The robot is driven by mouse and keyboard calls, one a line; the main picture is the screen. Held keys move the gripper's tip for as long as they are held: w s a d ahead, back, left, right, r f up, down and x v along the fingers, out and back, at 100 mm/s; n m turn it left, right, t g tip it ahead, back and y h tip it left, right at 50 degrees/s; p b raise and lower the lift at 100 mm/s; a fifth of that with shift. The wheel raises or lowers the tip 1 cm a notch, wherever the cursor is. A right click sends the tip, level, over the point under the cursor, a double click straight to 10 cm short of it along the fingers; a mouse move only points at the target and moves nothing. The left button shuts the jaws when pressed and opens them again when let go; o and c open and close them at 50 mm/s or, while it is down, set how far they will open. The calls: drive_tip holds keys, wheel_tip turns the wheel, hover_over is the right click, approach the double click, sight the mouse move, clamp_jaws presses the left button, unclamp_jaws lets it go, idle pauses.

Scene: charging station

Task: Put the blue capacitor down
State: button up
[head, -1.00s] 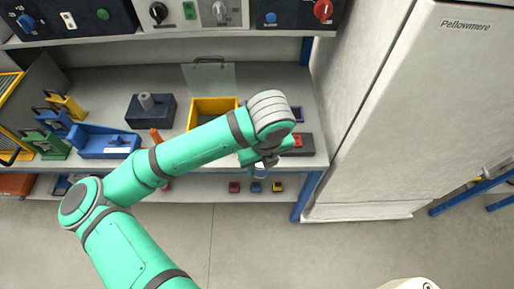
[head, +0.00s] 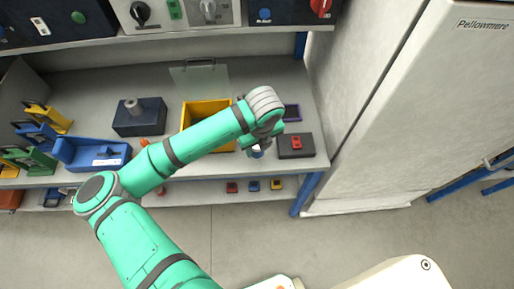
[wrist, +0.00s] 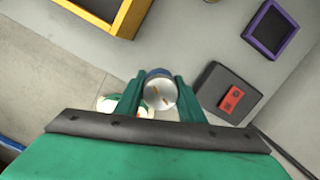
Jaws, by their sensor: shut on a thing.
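My gripper (wrist: 160,102) is shut on the blue capacitor (wrist: 160,90), a short cylinder with a blue side and a silvery round end facing the wrist camera. One finger is on each side of it. In the head view the capacitor (head: 257,152) shows below my gripper, near the front edge of the bench (head: 235,168). It appears held above the surface; the exact gap is hard to tell. The yellow bin (head: 186,117) is to its left and a dark block with a red part (head: 309,151) to its right.
A purple-rimmed tray (wrist: 292,24) lies behind the dark block. A blue tray (head: 72,158) and a dark block with a grey post (head: 150,124) stand further left. A white cabinet (head: 400,130) bounds the right. Small coloured items sit on the lower shelf.

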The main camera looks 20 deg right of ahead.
sight(257, 152)
drive_tip(key=f, duration=0.1)
drive_tip(key=w+f, duration=0.1)
drive_tip(key=f, duration=0.1)
drive_tip(key=shift+a+f, duration=0.1)
drive_tip(key=shift+f, duration=0.05)
drive_tip(key=shift+s+d+f, duration=0.15)
drive_tip(key=shift+s+d, duration=0.15)
drive_tip(key=shift+a, duration=0.1)
drive_tip(key=shift+a+f, duration=0.1)
drive_tip(key=shift+f, duration=0.05)
drive_tip(key=o, duration=1.2)
